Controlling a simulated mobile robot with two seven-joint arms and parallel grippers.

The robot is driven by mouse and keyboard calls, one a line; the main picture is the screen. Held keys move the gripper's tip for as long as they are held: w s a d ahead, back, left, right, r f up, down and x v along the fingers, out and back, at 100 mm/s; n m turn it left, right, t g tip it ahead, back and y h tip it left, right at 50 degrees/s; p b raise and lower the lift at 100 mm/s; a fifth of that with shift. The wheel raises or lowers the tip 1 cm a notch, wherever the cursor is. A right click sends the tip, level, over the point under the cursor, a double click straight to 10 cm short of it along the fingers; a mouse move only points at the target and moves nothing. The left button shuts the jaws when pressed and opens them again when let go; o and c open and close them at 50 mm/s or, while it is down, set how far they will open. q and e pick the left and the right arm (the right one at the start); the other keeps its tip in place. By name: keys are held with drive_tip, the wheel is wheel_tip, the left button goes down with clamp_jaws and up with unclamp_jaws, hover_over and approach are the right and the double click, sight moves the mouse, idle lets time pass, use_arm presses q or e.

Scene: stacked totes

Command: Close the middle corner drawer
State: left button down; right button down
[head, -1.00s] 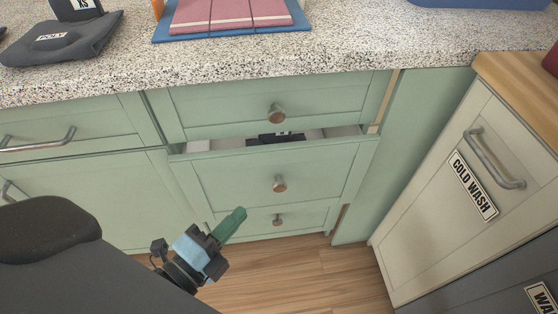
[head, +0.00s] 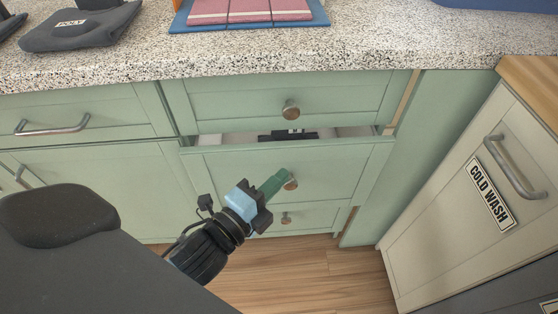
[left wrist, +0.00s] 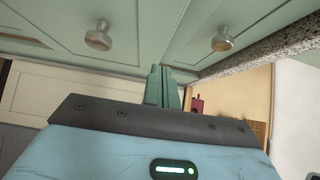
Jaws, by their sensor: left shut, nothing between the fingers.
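The middle corner drawer (head: 240,170) is a green front with a round knob (head: 290,182), and it stands partly pulled out under the top drawer. A dark item (head: 287,135) shows in the gap above its front. My left gripper (head: 284,174) is shut and empty, its green fingertips overlapping the knob in the head view; I cannot tell whether they touch. In the left wrist view the shut fingers (left wrist: 162,88) point toward the green fronts, with two round knobs (left wrist: 98,36) (left wrist: 221,38) beyond them. My right gripper is not in view.
The top drawer (head: 340,97) and the bottom drawer (head: 310,217) look shut. A speckled counter (head: 400,45) overhangs them, with dark folded cloth (head: 75,32) on it. A cold wash cabinet (head: 440,210) stands at the right. Wooden floor (head: 330,270) is open below.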

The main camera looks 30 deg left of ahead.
sight(267, 151)
use_arm(q)
drive_tip(key=shift+w+a+b, duration=0.1)
drive_tip(key=shift+w+a, duration=0.25)
drive_tip(key=shift+w, duration=0.35)
drive_tip(key=shift+w+a+b, duration=0.15)
drive_tip(key=shift+w+a, duration=0.15)
drive_tip(key=shift+w, duration=0.45)
drive_tip(key=shift+w+a+b, duration=0.1)
drive_tip(key=shift+w+a, duration=0.25)
drive_tip(key=shift+w, duration=0.35)
drive_tip(key=shift+w+a, duration=0.15)
drive_tip(key=shift+w, duration=0.05)
drive_tip(key=w+a+p, duration=0.2)
drive_tip(key=w, duration=0.1)
drive_tip(key=shift+w+a+r+p, duration=0.15)
drive_tip(key=shift+w+a+p, duration=0.1)
drive_tip(key=shift+p, duration=0.15)
drive_tip(key=shift+w+a, duration=0.1)
drive_tip(key=shift+a, duration=0.05)
